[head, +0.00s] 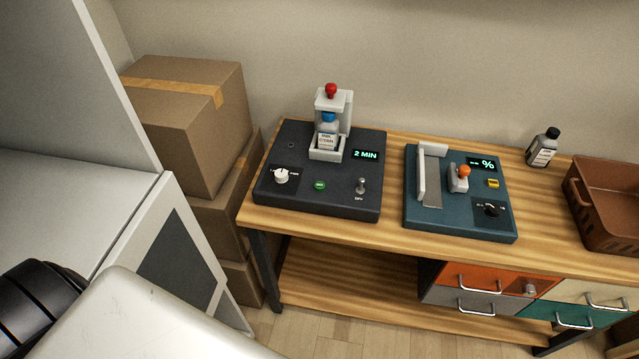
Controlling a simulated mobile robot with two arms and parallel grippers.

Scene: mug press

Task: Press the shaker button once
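A dark grey device, which looks like the shaker (330,193), sits on the left part of the wooden table. A round green button (319,185) is on its front, between a white dial (281,176) and a small toggle switch (361,187) with a label that seems to read OFF. Its display (366,155) shows 2 MIN. A white holder (345,112) with a red knob on top stands on it, with a blue-capped bottle (327,132) inside. Neither gripper shows; only a white and black part of me is at the lower left.
A teal device (460,215) with an orange-tipped lever stands to the right. Farther right are a black-capped bottle (543,147) and a brown basket (608,195). Cardboard boxes (190,120) and a white cabinet (100,215) flank the left. Coloured drawers (480,280) sit below the tabletop.

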